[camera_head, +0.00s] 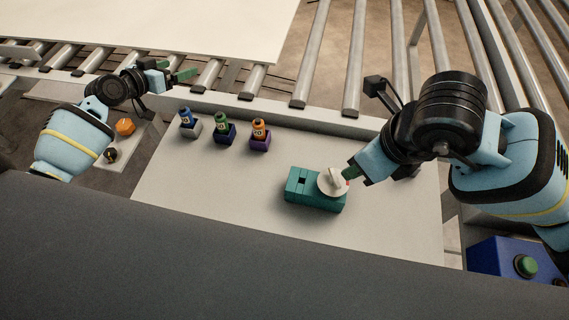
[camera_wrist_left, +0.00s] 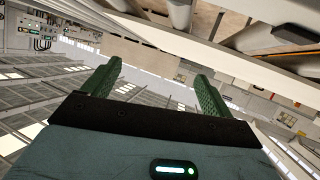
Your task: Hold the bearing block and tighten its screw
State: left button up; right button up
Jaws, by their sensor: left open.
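The teal bearing block (camera_head: 300,188) lies on the pale work surface, right of the middle in the head view. A round white disc (camera_head: 327,190) with a raised grip sits on its right end; it hides whatever screw lies under it. My right gripper (camera_head: 346,175) is right at the disc's right side, its green fingertips close to the raised grip. Whether it is closed on the grip cannot be made out. My left gripper (camera_head: 174,69) is open and empty, raised at the upper left, well away from the block. Its two green fingers stand apart in the left wrist view (camera_wrist_left: 158,85).
Three small holders with a blue (camera_head: 186,117), a green (camera_head: 221,121) and an orange bottle (camera_head: 259,129) stand behind the block. A roller conveyor (camera_head: 310,55) runs behind the surface (camera_head: 230,205). A box with a green button (camera_head: 526,265) is at lower right. The surface left of the block is clear.

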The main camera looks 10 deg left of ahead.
pick_arm(q)
jog(key=d+m+g+h, duration=0.3)
jog(key=d+m, duration=0.1)
jog(key=d, duration=1)
jog(key=m+g+y, duration=0.2)
jog(key=m+g, duration=0.8)
jog(key=m, duration=0.2)
send_over(304, 186)
jog(key=w+a, duration=0.2)
jog(key=a, duration=0.1)
jog(key=f, duration=0.3)
jog(key=shift+w+f, duration=0.1)
jog(key=shift+w, duration=0.1)
jog(key=shift+s+f+y, duration=0.2)
jog(key=shift+s+y, duration=0.3)
jog(key=shift+s, duration=0.1)
jog(key=shift+x, duration=3.95)
jog(key=shift+c, duration=0.4)
jog(key=shift+c, duration=1.2)
